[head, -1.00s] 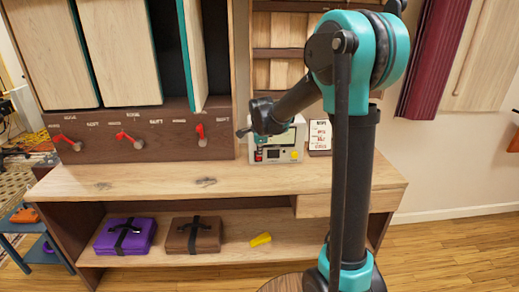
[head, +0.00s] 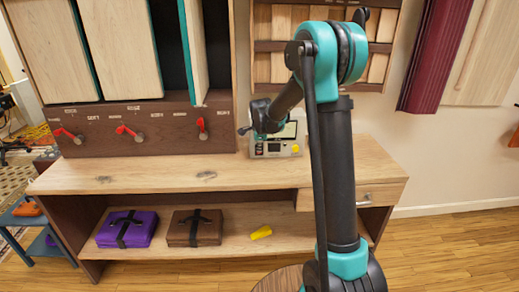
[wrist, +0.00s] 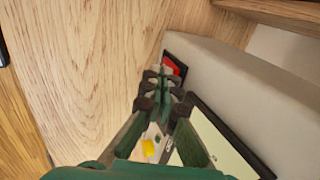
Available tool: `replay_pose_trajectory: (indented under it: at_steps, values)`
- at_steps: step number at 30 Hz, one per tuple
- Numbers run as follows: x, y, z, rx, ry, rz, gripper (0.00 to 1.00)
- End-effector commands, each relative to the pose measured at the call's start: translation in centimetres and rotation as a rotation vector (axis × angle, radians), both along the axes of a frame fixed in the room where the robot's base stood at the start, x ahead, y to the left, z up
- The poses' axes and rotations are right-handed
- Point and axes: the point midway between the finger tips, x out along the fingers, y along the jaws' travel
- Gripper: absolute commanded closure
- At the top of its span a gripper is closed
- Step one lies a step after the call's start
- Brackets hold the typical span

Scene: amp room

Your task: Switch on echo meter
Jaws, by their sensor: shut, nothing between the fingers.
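The echo meter is a pale box (head: 290,152) with a screen and a yellow knob, standing on the bench against the back wall. My gripper (head: 259,138) is in front of its left part and partly hides it. In the wrist view the shut fingers (wrist: 163,78) point toward a red rocker switch (wrist: 172,66) in a black frame on the box's face. The tips overlap the switch's edge in the picture; I cannot tell whether they touch it. The screen (wrist: 222,142) and the yellow knob (wrist: 148,147) lie nearer the wrist camera. The switch's position is unclear.
The wooden bench top (head: 150,178) is clear to the left. A brown panel with red levers (head: 130,131) stands behind it. A purple case (head: 127,230), a brown case (head: 194,228) and a yellow item (head: 261,233) lie on the lower shelf.

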Motion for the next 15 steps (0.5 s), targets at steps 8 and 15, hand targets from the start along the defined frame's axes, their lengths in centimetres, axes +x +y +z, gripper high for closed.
replay_pose_trajectory:
  at_steps: [8,15]
  values:
    - [0.9,0.0,0.2,0.0,0.004,0.0,1.0]
    - [0.9,0.0,0.3,0.0,0.004,0.0,1.0]
